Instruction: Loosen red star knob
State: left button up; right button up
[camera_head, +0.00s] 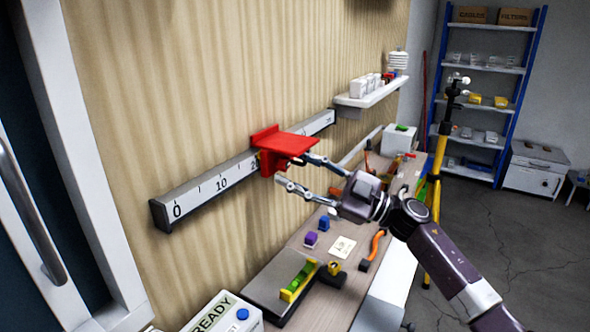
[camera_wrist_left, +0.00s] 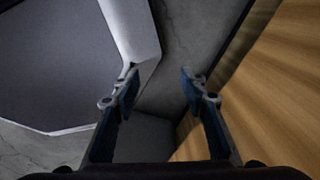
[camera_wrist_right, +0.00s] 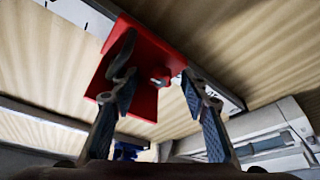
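A red bracket (camera_head: 285,143) sits on a white wall rail with a number scale (camera_head: 212,182), just past the 20 mark. It shows above my right gripper in the right wrist view (camera_wrist_right: 142,100), with a small metallic screw-like part (camera_wrist_right: 160,82) on its underside. I cannot clearly make out a star-shaped knob. My right gripper (camera_head: 299,172) is open at the bracket's front underside; its fingers (camera_wrist_right: 158,78) are apart, one overlapping the red plate in view. Contact cannot be told. My left gripper (camera_wrist_left: 160,76) is open and empty, away from the bracket.
A workbench (camera_head: 305,262) below the rail holds a yellow-green level (camera_head: 298,282), small coloured blocks and an orange curved piece (camera_head: 376,244). A white shelf (camera_head: 370,95) is on the wall beyond. A yellow tripod (camera_head: 437,165) stands right of the bench.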

pick_arm(q)
jog(key=shift+s+a, duration=0.1)
pick_arm(e)
jog(key=shift+d, duration=0.1)
jog(key=v, duration=1.2)
jog(key=shift+s, duration=0.1)
